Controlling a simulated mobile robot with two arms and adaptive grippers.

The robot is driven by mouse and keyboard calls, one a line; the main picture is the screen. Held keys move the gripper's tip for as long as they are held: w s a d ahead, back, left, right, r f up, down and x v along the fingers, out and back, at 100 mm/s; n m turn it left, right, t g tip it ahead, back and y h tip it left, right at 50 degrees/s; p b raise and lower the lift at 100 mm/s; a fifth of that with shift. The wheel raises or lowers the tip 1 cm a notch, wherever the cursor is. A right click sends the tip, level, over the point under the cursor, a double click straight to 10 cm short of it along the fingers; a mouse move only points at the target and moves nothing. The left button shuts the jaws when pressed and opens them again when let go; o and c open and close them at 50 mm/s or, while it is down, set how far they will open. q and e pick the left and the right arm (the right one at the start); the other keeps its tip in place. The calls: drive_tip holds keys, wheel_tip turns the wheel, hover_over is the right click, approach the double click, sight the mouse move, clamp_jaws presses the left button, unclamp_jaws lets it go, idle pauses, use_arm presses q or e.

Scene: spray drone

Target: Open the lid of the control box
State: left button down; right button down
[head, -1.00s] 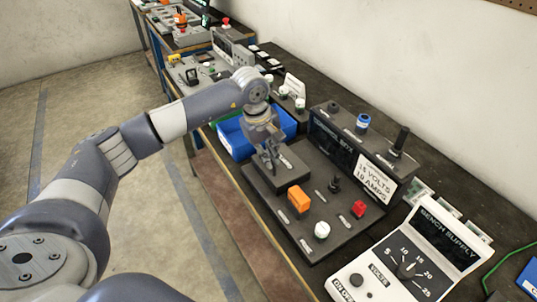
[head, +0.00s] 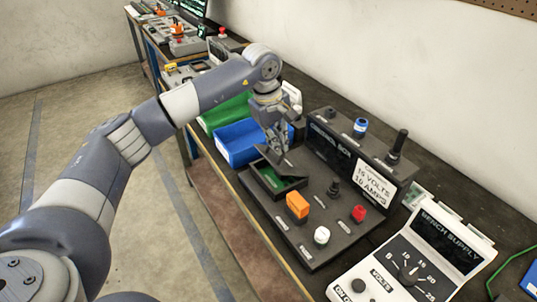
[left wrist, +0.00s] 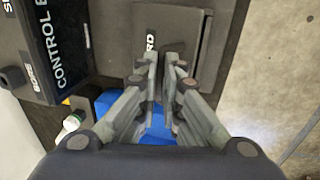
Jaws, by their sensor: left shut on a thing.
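The control box (head: 330,245) is a dark panel on the bench with a raised back part lettered "CONTROL BOX". At its left end is a compartment (head: 303,186), open at least partly, with a green surface inside. Its dark lid (head: 296,159) is tilted up on the far side of the compartment; its hinge is hidden. My left gripper (head: 279,146) is shut on the lid. In the left wrist view the fingers (left wrist: 161,62) are close together at the dark lid (left wrist: 180,22), beside white letters ending in "RD". My right gripper is not in view.
An orange block (head: 297,205), a white knob (head: 321,236) and a red knob (head: 358,214) stand on the panel. A blue bin (head: 236,143) and a green bin (head: 226,112) lie beyond its left end. A bench supply (head: 420,260) stands at the right.

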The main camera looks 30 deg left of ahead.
use_arm(q)
drive_tip(key=shift+w+d+r, duration=0.15)
drive_tip(key=shift+w+d, duration=0.55)
drive_tip(key=shift+w, duration=0.1)
drive_tip(key=c, duration=1.7)
unclamp_jaws()
drive_tip(key=shift+d, duration=0.1)
drive_tip(key=shift+w, duration=0.1)
drive_tip(key=shift+w+f, duration=0.1)
drive_tip(key=shift+f, duration=0.1)
drive_tip(key=shift+w+d, duration=0.15)
drive_tip(key=shift+w, duration=0.15)
drive_tip(key=shift+r, duration=0.1)
drive_tip(key=shift+w+d+r+p, duration=0.65)
drive_tip(key=shift+w+r+p, duration=0.55)
drive_tip(key=shift+r, duration=0.4)
drive_tip(key=shift+w+d+r+p, duration=0.7)
drive_tip(key=shift+w+r+p, duration=0.55)
drive_tip(key=shift+r, duration=0.3)
drive_tip(key=shift+w+d+r+p, duration=0.65)
drive_tip(key=shift+w+r+p, duration=0.4)
drive_tip(key=shift+r+p, duration=0.4)
